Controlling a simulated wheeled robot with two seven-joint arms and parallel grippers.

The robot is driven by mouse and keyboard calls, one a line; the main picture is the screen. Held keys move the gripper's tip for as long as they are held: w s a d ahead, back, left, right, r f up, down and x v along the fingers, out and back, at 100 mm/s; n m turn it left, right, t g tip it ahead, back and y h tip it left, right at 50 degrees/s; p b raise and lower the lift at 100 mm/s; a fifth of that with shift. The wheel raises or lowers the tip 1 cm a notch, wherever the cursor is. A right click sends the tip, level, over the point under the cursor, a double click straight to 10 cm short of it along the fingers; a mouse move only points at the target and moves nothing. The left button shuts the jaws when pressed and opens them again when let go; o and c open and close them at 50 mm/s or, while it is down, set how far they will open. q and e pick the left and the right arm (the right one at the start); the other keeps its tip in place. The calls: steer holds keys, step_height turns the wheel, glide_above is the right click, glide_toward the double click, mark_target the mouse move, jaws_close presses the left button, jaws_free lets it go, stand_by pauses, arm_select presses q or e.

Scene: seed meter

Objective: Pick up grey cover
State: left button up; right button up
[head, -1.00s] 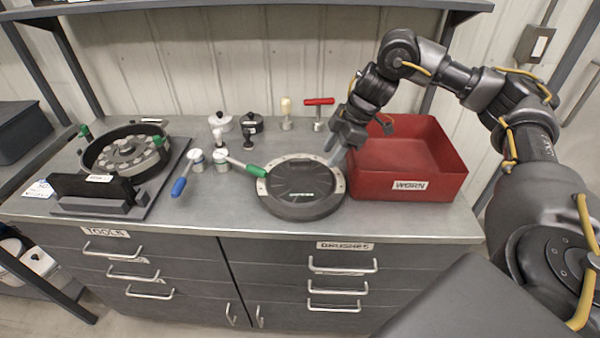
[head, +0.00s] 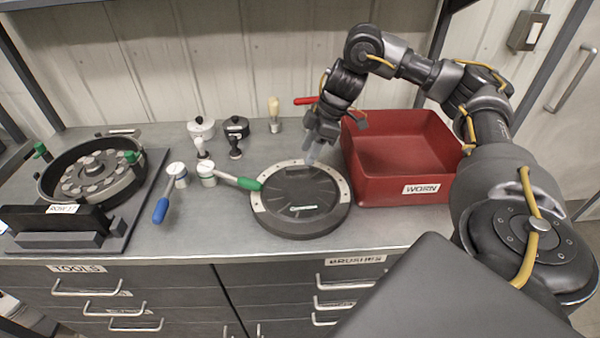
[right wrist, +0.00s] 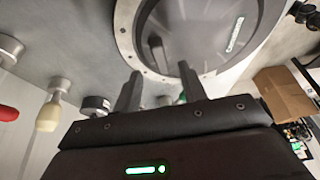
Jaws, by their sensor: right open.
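The grey cover (head: 300,205) is a round dark disc with a lighter rim, lying flat on the bench near its front edge. In the right wrist view the cover (right wrist: 200,30) fills the upper middle. My right gripper (head: 312,155) is open and empty, over the far rim of the cover. In the right wrist view my right gripper's two fingertips (right wrist: 145,82) point toward the cover's rim, apart from each other. I cannot tell whether a fingertip touches the cover. My left gripper is not in view.
A red bin (head: 400,165) marked WORN stands just right of the cover. Green-handled (head: 240,181) and blue-handled (head: 164,203) tools lie to the left. A round housing with a disc (head: 98,178) sits at far left. Small knobs and a brush (head: 274,115) stand behind.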

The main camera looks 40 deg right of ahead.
mark_target(297, 166)
steer(key=shift+a+f, duration=0.1)
steer(key=shift+a, duration=0.05)
steer(key=x, duration=0.2)
steer(key=b+x, duration=0.1)
steer(key=x, duration=0.2)
steer(key=shift+w+a, duration=0.2)
steer(key=shift+w, duration=0.05)
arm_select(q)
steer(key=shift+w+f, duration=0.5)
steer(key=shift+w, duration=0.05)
arm_select(e)
jaws_close()
